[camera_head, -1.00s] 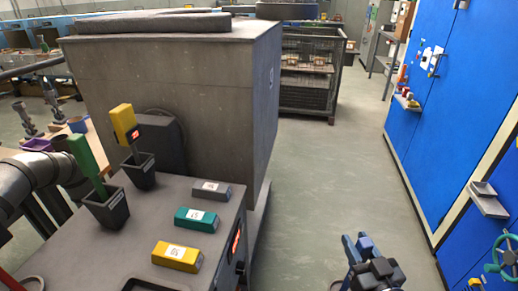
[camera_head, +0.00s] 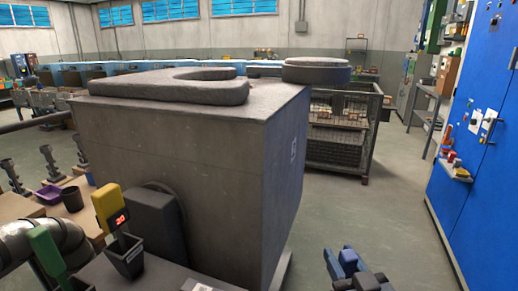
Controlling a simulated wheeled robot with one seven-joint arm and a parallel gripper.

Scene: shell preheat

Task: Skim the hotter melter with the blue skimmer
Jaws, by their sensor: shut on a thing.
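My gripper (camera_head: 350,273) shows at the bottom edge, right of centre, and is shut on a blue piece (camera_head: 346,256) that looks like the blue skimmer's handle. The rest of the skimmer is out of view or hidden. A large grey box-shaped furnace (camera_head: 190,140), perhaps a melter, stands left of my gripper, with a thick curved slab (camera_head: 165,90) on top. A round grey lid-like form (camera_head: 316,70) shows at its far right corner. A yellow-handled probe (camera_head: 108,208) with a red display reading 20 stands in a black cup (camera_head: 126,257).
A green-handled tool (camera_head: 46,250) stands at the lower left near a grey pipe (camera_head: 30,238). A wire cage (camera_head: 340,145) is behind the furnace. A blue cabinet wall (camera_head: 485,190) with a small shelf is at right. The floor between is clear.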

